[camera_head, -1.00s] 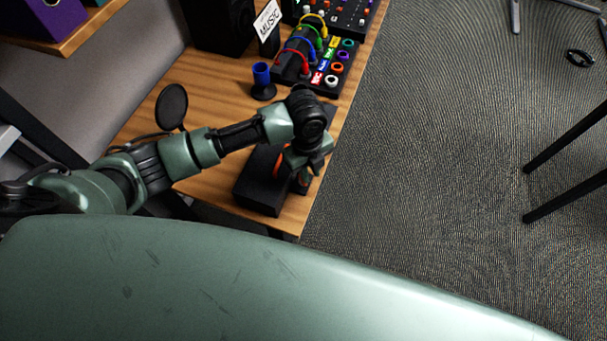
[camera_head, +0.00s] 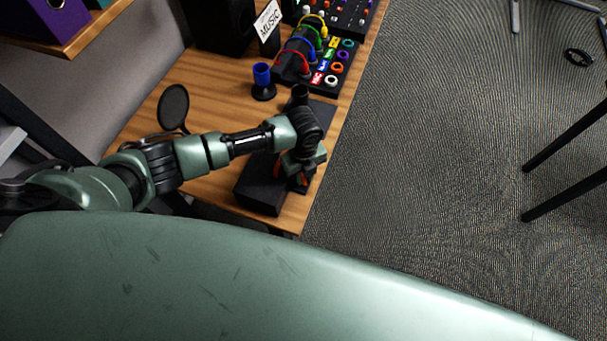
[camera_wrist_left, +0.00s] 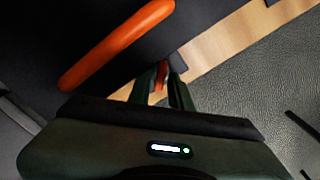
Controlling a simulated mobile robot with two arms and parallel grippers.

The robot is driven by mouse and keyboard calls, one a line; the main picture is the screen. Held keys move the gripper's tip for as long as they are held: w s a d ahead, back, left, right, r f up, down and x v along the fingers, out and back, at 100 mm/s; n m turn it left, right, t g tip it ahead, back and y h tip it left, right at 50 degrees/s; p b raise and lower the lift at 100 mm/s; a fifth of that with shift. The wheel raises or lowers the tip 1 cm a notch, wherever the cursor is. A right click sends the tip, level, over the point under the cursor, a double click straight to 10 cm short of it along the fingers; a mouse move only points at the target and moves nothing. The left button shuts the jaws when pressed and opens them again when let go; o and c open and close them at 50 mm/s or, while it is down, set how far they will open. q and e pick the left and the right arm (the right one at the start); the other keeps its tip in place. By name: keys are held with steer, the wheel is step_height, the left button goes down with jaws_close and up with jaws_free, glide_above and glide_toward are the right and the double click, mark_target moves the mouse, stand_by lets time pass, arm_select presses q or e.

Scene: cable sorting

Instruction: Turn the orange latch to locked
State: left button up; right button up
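A black case (camera_head: 262,187) sits on the near end of the wooden table, partly hidden under my left arm. A long orange bar (camera_wrist_left: 115,45) lies across its dark top in the left wrist view. A small orange piece (camera_wrist_left: 162,76), which looks like the latch, shows between the fingertips of my left gripper (camera_wrist_left: 164,72). The fingers are close together around it; whether they touch it I cannot tell. In the head view the left gripper (camera_head: 302,178) points down over the case's right side. The latch's exact angle is hidden. My right gripper is not in view.
A blue cup on a black stand (camera_head: 262,80), a round black disc (camera_head: 172,106) and a black panel with coloured cables and rings (camera_head: 318,70) stand on the wooden table (camera_head: 215,88). Carpeted floor lies beyond its right edge.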

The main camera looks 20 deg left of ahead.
arm_select(q)
steer(key=shift+c, duration=0.3)
jaws_close()
steer(key=shift+n, duration=0.3)
steer(key=n+p, duration=0.2)
steer(key=n, duration=0.1)
steer(key=shift+r+n+p, duration=0.15)
steer(key=shift+n+p, duration=0.15)
steer(key=n+p, duration=0.2)
steer(key=n, duration=0.2)
steer(key=shift+w+n, duration=0.15)
steer(key=shift+n, duration=0.15)
steer(key=shift+o, duration=0.3)
jaws_free()
